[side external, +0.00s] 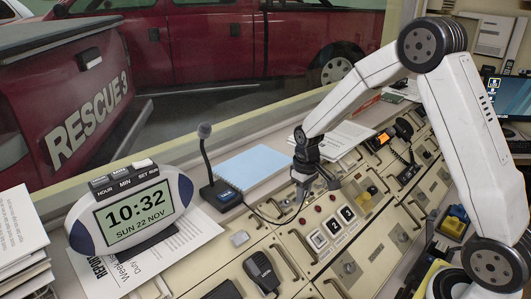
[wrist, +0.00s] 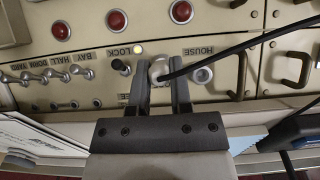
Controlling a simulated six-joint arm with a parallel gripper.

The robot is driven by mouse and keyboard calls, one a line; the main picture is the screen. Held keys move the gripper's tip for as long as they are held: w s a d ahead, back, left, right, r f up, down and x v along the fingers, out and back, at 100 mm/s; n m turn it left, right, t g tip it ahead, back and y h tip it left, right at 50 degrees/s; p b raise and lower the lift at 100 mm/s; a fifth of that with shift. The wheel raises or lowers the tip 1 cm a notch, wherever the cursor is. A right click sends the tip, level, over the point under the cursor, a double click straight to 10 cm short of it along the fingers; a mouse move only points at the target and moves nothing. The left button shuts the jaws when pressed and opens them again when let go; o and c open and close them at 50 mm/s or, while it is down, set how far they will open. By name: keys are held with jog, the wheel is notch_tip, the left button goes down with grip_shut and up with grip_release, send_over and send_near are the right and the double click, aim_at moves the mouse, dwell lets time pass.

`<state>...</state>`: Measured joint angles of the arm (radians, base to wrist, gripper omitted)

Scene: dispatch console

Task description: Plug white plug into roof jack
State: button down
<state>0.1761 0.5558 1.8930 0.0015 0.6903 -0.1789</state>
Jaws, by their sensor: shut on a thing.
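My gripper (wrist: 160,84) is shut on the white plug (wrist: 157,69), right at the console panel in the wrist view. A black cable (wrist: 245,46) runs from the plug toward the upper right. Just right of the plug is a pale ring-shaped jack (wrist: 203,75) under the label HOUSE. I cannot make out a label reading roof; part of the panel behind my fingers is hidden. I cannot tell whether the plug tip is inside a jack. In the side view my gripper (side external: 303,184) is low over the console's back edge, and the plug is not clear there.
A lit yellow lamp (wrist: 139,49), red buttons (wrist: 116,20) and toggle switches (wrist: 57,73) surround the plug. A clock (side external: 130,215) is farther left.

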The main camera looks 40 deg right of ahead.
jog(key=shift+f, duration=0.2)
jog(key=shift+c, duration=2.2)
grip_release()
jog(key=shift+r, duration=0.1)
jog(key=shift+r, duration=3.85)
jog(key=s+a+f+t, duration=0.1)
jog(key=s+a, duration=0.2)
jog(key=s, duration=0.4)
jog(key=s+a+f+t, duration=0.1)
jog(key=s+a+f, duration=0.1)
jog(key=s+a, duration=0.2)
jog(key=shift+s+a+f+t, duration=0.2)
jog(key=shift+s+a+t, duration=0.1)
jog(key=shift+s, duration=1.45)
